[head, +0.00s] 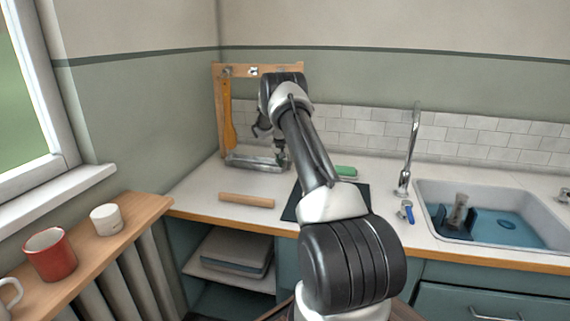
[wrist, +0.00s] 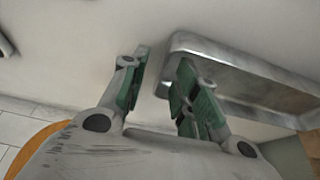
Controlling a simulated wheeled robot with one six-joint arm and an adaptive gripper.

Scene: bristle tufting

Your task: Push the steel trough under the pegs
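The steel trough (head: 253,163) lies on the counter at the foot of a wooden rack (head: 262,70) in the back left corner. Pegs sit along the rack's top bar, and an orange long-handled tool (head: 228,112) hangs at its left. My gripper (head: 280,155) is low at the trough's right end, partly hidden by my arm. In the wrist view the trough (wrist: 205,43) fills the right side, and my gripper (wrist: 164,60) has a gap between its green-padded fingers with nothing in it. The right finger overlaps the trough's end; I cannot tell whether it touches.
A wooden rolling-pin-like rod (head: 246,200) lies in front of the trough. A dark mat (head: 292,208) and a green block (head: 346,171) are to its right. The tap (head: 409,150) and sink (head: 480,195) are further right. A red mug (head: 49,254) and white cup (head: 106,219) stand on the sill shelf.

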